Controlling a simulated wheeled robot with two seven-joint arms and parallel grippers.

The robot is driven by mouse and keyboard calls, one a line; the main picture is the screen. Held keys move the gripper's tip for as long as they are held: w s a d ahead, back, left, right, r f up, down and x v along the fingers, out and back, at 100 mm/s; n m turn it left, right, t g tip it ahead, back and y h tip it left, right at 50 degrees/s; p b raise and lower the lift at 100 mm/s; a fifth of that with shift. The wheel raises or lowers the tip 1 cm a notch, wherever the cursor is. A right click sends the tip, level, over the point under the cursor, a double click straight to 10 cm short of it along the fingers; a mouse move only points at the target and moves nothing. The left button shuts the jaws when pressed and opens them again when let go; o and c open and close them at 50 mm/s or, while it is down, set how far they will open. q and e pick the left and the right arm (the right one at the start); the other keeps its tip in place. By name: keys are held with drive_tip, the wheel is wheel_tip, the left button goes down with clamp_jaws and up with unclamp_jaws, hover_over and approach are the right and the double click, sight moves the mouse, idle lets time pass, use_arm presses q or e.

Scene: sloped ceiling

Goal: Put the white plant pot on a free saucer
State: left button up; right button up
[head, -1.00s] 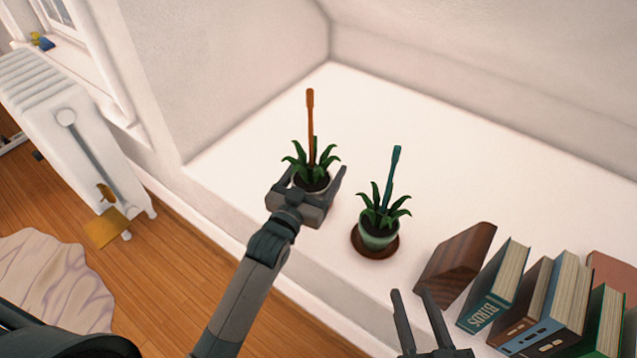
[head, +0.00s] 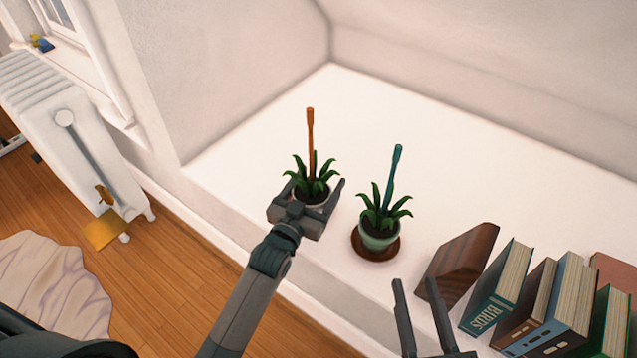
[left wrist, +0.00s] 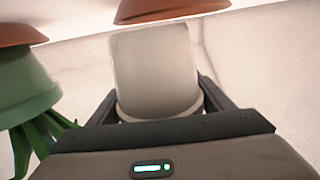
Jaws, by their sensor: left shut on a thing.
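The white plant pot (head: 318,204) holds a green plant and an orange stake, and it stands upright. My left gripper (head: 312,192) is shut on it, with a finger on each side. In the left wrist view the white pot (left wrist: 155,72) appears upside down between the fingers. A brown saucer (left wrist: 170,9) shows just beyond its base; I cannot tell whether they touch. The head view hides that saucer. A green pot (head: 380,239) with a teal stake sits on another brown saucer (head: 366,252), to the right. My right gripper (head: 415,284) is open and empty.
A wooden block (head: 460,262) and a row of books (head: 498,288) stand at the right on the white ledge (head: 440,175). The ledge behind the pots is clear. A white radiator (head: 65,110) stands at the left, beyond the ledge's edge.

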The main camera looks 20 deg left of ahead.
use_arm(q)
drive_tip(key=shift+f, duration=0.3)
use_arm(e)
drive_tip(key=shift+r, duration=0.2)
use_arm(q)
drive_tip(key=o, duration=1.6)
use_arm(e)
drive_tip(key=shift+r, duration=0.1)
use_arm(q)
drive_tip(key=shift+r, duration=0.45)
drive_tip(key=s+a+p, duration=0.1)
drive_tip(key=s, duration=1)
drive_tip(key=shift+s+a, duration=0.4)
use_arm(e)
wheel_tip(320, 180, down, 6)
drive_tip(key=d+g+h, duration=0.1)
drive_tip(key=g, duration=0.2)
use_arm(q)
drive_tip(key=shift+s+f, duration=0.1)
drive_tip(key=shift+f, duration=0.05)
